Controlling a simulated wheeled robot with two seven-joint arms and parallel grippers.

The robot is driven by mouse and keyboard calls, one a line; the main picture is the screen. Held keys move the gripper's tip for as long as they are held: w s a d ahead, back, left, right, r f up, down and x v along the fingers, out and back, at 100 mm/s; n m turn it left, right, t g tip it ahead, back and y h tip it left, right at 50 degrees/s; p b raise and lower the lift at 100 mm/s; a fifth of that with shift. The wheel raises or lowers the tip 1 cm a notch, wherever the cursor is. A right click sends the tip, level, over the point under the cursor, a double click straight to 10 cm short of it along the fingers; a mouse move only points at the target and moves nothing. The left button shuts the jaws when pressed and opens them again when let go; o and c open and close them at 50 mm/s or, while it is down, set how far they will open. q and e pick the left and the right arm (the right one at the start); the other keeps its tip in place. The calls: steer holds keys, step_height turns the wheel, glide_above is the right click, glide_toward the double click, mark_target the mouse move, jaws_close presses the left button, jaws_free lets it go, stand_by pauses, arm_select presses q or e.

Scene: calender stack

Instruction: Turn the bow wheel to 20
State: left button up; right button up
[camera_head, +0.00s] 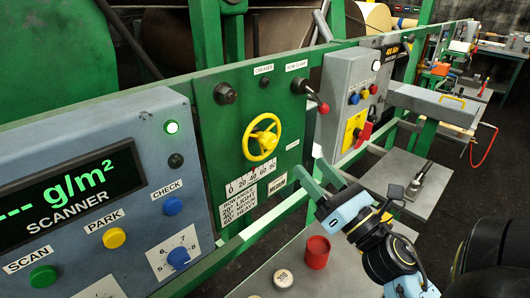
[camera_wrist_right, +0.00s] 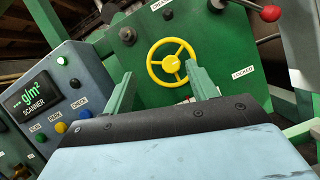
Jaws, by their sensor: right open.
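The yellow bow wheel (camera_head: 263,138) is mounted on the green machine panel, and it also shows in the right wrist view (camera_wrist_right: 172,64). A white scale strip (camera_head: 247,179) with numbers rising from 0 sits just below it; I cannot tell which number the wheel stands at. My right gripper (camera_head: 309,167) is open and empty, below and to the right of the wheel in the head view. In the wrist view its two green fingers (camera_wrist_right: 158,76) are spread, with the wheel seen between and beyond them, apart from them. My left gripper is not in view.
The blue-grey scanner box (camera_head: 140,127) stands left of the panel. A red-knobbed lever (camera_head: 322,107) juts out at the panel's upper right. A grey control box (camera_head: 350,75) stands beyond. A red cylinder (camera_head: 317,252) and a small round weight (camera_head: 283,279) sit on the shelf below.

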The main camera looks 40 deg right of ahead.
mark_target(271, 144)
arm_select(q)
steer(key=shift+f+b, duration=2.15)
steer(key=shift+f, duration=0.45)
arm_select(e)
steer(key=shift+f, duration=2.5)
steer(key=p+x, duration=0.4)
steer(key=x, duration=0.8)
steer(key=shift+w+p, duration=0.3)
steer(key=shift+w, duration=0.45)
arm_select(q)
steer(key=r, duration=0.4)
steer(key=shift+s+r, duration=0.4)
arm_select(e)
steer(key=c, duration=1)
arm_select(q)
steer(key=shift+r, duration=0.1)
